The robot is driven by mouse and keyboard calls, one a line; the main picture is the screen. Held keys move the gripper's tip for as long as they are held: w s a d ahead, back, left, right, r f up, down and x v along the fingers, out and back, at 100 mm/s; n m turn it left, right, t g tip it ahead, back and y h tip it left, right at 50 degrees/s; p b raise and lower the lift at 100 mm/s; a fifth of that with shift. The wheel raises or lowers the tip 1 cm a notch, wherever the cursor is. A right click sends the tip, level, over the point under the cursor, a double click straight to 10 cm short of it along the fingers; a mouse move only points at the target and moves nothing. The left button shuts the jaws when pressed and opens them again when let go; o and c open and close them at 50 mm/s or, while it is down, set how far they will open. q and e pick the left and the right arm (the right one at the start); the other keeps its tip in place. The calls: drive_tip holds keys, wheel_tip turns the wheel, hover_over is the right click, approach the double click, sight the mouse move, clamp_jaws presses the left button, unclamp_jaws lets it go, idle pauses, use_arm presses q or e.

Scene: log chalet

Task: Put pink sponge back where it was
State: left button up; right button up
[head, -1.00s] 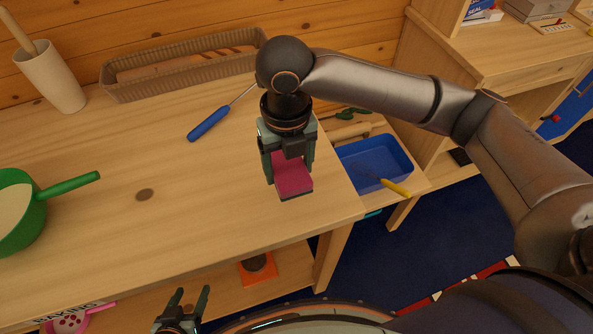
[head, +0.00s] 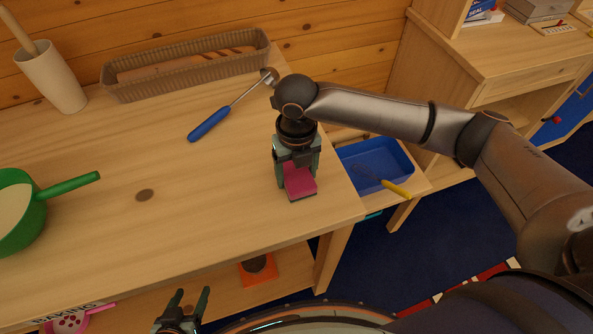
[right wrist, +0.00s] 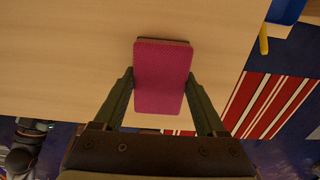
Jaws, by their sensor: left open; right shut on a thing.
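The pink sponge (head: 300,181), with a dark underside, is between the fingers of my right gripper (head: 297,176) in the head view. In the right wrist view the sponge (right wrist: 162,78) sits between both fingers, which press on its sides. My right gripper points down over the right end of the wooden worktop (head: 215,215). I cannot tell whether the sponge touches the wood. My left gripper (head: 187,302) is open and empty at the bottom of the head view, below the worktop's front edge.
A blue-handled tool (head: 210,124) lies on the worktop behind my right gripper. A wicker tray (head: 185,62), a beige vase (head: 52,82) and a green pan (head: 22,205) stand around it. A blue bin (head: 375,160) sits lower right. The middle worktop is clear.

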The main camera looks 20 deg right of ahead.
sight(296, 173)
drive_tip(key=shift+f, duration=0.1)
drive_tip(key=o, duration=1.3)
drive_tip(key=shift+c, duration=0.2)
wheel_tip(296, 173, up, 12)
